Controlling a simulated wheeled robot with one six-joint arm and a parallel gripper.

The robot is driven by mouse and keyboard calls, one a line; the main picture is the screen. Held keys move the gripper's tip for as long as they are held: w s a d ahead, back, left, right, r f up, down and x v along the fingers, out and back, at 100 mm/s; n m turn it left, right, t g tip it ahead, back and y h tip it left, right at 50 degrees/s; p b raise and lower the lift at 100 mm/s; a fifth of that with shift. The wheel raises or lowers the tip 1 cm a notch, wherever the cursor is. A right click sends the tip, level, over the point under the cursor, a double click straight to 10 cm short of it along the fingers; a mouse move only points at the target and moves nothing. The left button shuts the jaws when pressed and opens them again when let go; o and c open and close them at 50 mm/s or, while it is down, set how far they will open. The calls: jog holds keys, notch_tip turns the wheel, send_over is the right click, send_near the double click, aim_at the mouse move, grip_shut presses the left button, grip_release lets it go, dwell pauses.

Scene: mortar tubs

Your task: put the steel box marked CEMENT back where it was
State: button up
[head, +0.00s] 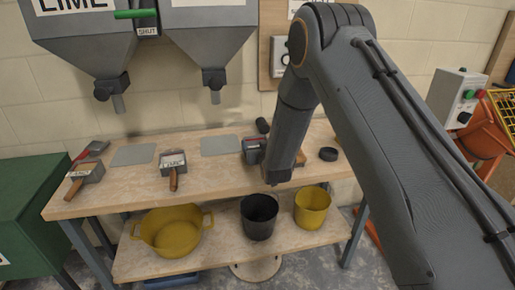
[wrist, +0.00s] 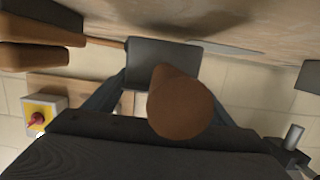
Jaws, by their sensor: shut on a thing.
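In the wrist view my gripper (wrist: 162,100) is shut on a round brown handle. A dark grey box (wrist: 150,57) shows behind the handle, close to the worktop. No mark on this box can be read. In the head view my arm hides the gripper and most of what it holds. A steel box with a wooden handle (head: 172,160), its label reading LIME, stands on the worktop (head: 215,178) left of my arm. A similar box (head: 88,173) stands at the worktop's left end; its label is too small to read.
Grey flat plates (head: 133,155) (head: 221,145) lie on the worktop. A dark thing with a red edge (head: 252,151) is beside my arm. Yellow tubs (head: 172,240) (head: 312,215) and a black bucket (head: 259,225) stand on the lower shelf. Hoppers hang above.

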jog(key=shift+a+f, duration=0.1)
jog(key=shift+f, duration=0.85)
jog(key=shift+f, duration=0.2)
jog(key=o, duration=1.3)
